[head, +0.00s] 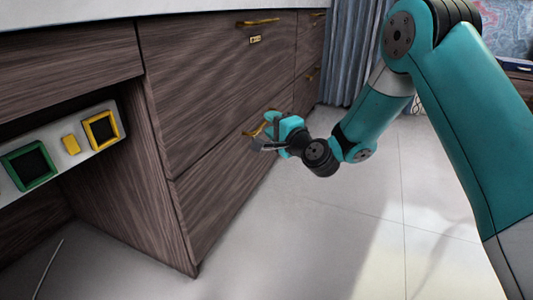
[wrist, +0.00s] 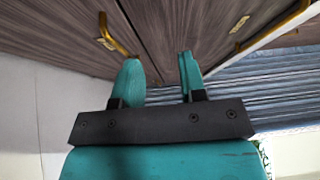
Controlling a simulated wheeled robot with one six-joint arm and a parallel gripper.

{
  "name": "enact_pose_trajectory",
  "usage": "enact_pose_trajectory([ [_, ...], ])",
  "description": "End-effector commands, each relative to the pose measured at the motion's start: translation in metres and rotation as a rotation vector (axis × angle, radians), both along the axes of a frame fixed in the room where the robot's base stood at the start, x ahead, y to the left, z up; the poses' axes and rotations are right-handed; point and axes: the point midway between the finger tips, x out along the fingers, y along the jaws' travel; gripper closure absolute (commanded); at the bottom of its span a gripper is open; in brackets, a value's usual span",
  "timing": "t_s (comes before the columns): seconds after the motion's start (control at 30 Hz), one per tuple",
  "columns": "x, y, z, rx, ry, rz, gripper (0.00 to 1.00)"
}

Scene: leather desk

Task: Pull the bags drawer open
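The dark wood desk cabinet has an upper drawer (head: 215,85) and a lower drawer (head: 215,195), both looking shut. The upper one has a gold handle (head: 258,22) and a small label (head: 255,40), too small to read, so I cannot tell which drawer is for bags. The lower drawer's gold handle (head: 254,132) is beside my gripper (head: 268,140), partly hidden by it. In the wrist view my gripper (wrist: 159,62) has its fingers apart with nothing between them. A gold handle (wrist: 113,35) lies just beyond the left fingertip, outside the gap.
Another gold handle (wrist: 280,28) and a label (wrist: 240,24) show at right in the wrist view. A white panel with green (head: 30,166) and yellow (head: 101,130) frames is at left. Grey curtains (head: 350,50) hang behind. The pale floor (head: 330,240) before the drawers is clear.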

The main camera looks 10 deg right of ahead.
Motion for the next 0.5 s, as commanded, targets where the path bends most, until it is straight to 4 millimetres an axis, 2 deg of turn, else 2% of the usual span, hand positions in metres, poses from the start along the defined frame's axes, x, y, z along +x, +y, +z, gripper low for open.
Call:
enact_pose_trajectory([
  [0.03, 0.005, -0.010, -0.045, 0.041, -0.004, -0.041, 0.62],
  [0.1, 0.011, -0.022, -0.070, 0.093, -0.018, -0.093, 0.62],
  [0.2, 0.016, -0.036, -0.096, 0.150, -0.032, -0.149, 0.62],
  [0.33, 0.018, -0.046, -0.112, 0.190, -0.044, -0.193, 0.62],
  [0.5, 0.023, -0.048, -0.108, 0.203, -0.049, -0.204, 0.62],
])
